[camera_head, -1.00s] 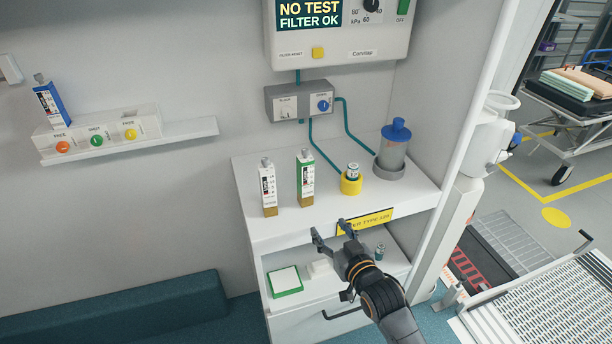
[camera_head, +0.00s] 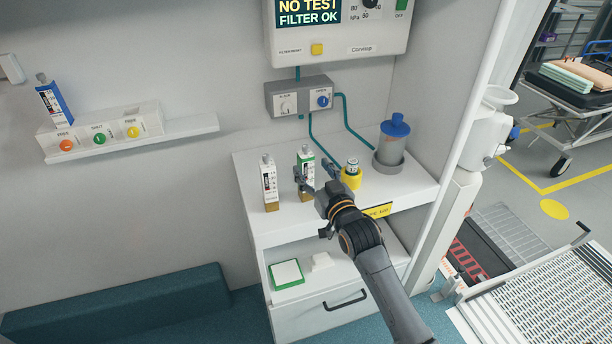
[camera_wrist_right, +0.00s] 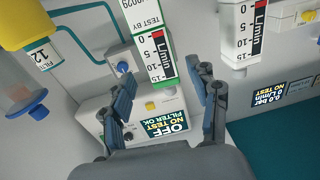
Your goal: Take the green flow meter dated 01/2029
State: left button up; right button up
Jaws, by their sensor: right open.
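The green flow meter (camera_head: 305,158) stands upright on the white counter, its lower part partly hidden by my right gripper (camera_head: 314,175). In the right wrist view the green-edged flow meter (camera_wrist_right: 150,45) appears upside down between the two spread fingers, with gaps on both sides. Its label reads TEST BY with a date ending in 2029; the month is cut off. A white flow meter (camera_head: 269,180) stands to its left and also shows in the right wrist view (camera_wrist_right: 243,30). A blue flow meter (camera_head: 54,106) stands on the wall shelf. My left gripper is not in view.
A yellow cup holding a small canister (camera_head: 351,178) stands close right of the gripper. Behind it are a blue-lidded jar (camera_head: 394,140) and the valve box (camera_head: 298,98) with teal hoses.

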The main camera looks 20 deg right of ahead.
aim_at(309, 165)
jog(key=w, duration=0.4)
jog(key=shift+w+a+p, duration=0.2)
jog(key=shift+a+p, duration=0.15)
jog(key=shift+r, duration=0.1)
grip_shut()
